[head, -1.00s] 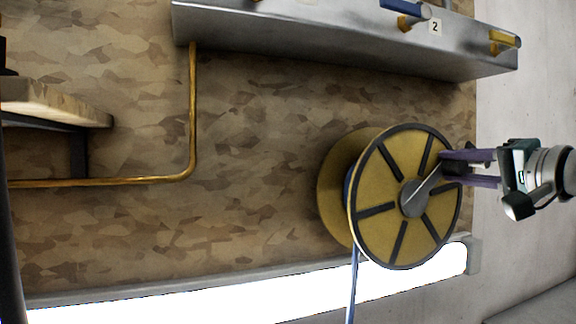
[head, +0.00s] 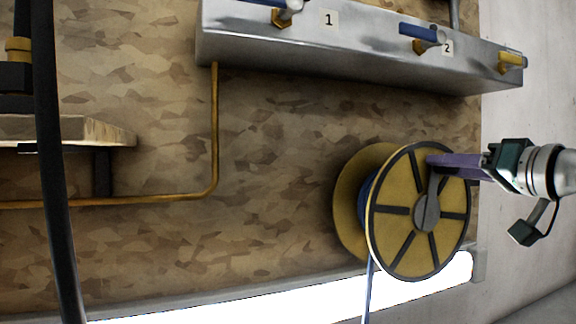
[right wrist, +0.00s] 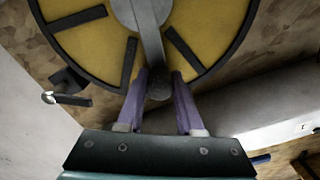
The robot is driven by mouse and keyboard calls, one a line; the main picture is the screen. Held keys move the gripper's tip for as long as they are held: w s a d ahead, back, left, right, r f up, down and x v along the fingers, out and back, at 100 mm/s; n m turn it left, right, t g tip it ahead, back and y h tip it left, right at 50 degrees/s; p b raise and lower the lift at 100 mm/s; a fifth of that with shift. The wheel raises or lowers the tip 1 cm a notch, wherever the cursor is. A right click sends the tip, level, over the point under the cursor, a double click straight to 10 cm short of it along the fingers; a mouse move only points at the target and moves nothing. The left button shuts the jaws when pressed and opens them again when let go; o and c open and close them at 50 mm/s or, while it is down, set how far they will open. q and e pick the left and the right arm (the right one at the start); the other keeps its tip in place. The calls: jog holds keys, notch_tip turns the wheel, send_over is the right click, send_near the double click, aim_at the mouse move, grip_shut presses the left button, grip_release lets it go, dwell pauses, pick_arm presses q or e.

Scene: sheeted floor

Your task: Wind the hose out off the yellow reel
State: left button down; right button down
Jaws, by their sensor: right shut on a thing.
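The yellow reel (head: 399,237) with black spokes stands at the right of the head view. Its grey crank arm (head: 432,192) points nearly straight up from the hub. Some blue hose (head: 363,200) shows between the reel's two discs, and a strand hangs down past the lower edge of the picture. My right gripper (head: 436,161) is at the outer end of the crank, shut on its handle. In the right wrist view the purple fingers (right wrist: 159,82) stand on both sides of the dark crank handle (right wrist: 160,90). My left gripper is not in view.
A metal ledge (head: 350,60) with blue and yellow valve handles and number labels runs along the top. A copper-coloured pipe (head: 214,130) bends down from it to the left. A wooden shelf (head: 105,131) is at the left. A bright white strip (head: 260,306) lies below the reel.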

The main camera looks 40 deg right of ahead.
jog(key=shift+a, duration=0.15)
dwell(0.3)
jog(key=c, duration=0.5)
grip_release()
jog(key=shift+c, duration=0.2)
jog(key=shift+s+a+p, duration=0.1)
jog(key=shift+s+p, duration=0.3)
jog(key=shift+s, duration=0.1)
jog(key=p+v, duration=0.3)
jog(key=v, duration=0.6)
jog(key=shift+p, duration=0.3)
